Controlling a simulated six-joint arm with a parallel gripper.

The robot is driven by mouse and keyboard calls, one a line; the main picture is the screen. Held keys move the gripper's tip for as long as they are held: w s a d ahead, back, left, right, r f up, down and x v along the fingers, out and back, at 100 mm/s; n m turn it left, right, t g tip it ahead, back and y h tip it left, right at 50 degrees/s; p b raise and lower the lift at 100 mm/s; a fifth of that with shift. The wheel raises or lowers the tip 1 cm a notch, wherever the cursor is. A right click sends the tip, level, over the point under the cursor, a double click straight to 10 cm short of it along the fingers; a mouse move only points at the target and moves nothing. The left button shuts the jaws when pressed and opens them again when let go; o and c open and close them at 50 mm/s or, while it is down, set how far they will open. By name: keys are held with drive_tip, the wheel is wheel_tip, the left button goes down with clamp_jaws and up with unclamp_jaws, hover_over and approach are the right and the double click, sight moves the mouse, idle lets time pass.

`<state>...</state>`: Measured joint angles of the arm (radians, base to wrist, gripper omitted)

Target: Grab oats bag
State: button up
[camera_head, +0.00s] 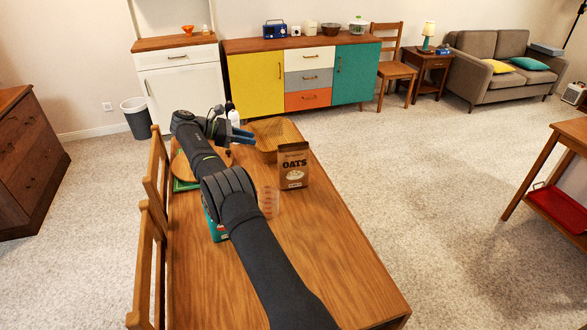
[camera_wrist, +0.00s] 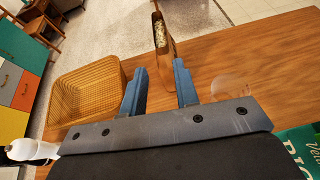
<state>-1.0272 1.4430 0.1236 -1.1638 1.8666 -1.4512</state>
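The oats bag (camera_head: 293,166), a brown packet with an "OATS" label, stands upright on the wooden table near its right edge. In the wrist view the oats bag (camera_wrist: 163,38) is seen edge-on from above, ahead of the gap between my fingers. My gripper (camera_head: 243,136) is left of the bag in the head view, above the table. In the wrist view my gripper (camera_wrist: 160,88) has its two blue fingers apart with nothing held between them. A gap appears to remain between the fingertips and the bag.
A wicker basket (camera_wrist: 85,95) stands left of the bag in the wrist view. A clear glass (camera_head: 269,201) is near my arm. A teal package (camera_head: 214,226) lies partly hidden under my arm. A white bottle (camera_head: 234,117) stands behind my gripper. The table's front right is clear.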

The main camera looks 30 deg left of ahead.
sight(290, 146)
drive_tip(key=x, duration=1.5)
drive_tip(key=shift+w+d+f, duration=0.15)
drive_tip(key=shift+d+f, duration=0.05)
drive_tip(key=shift+d, duration=0.15)
clamp_jaws()
idle(0.8)
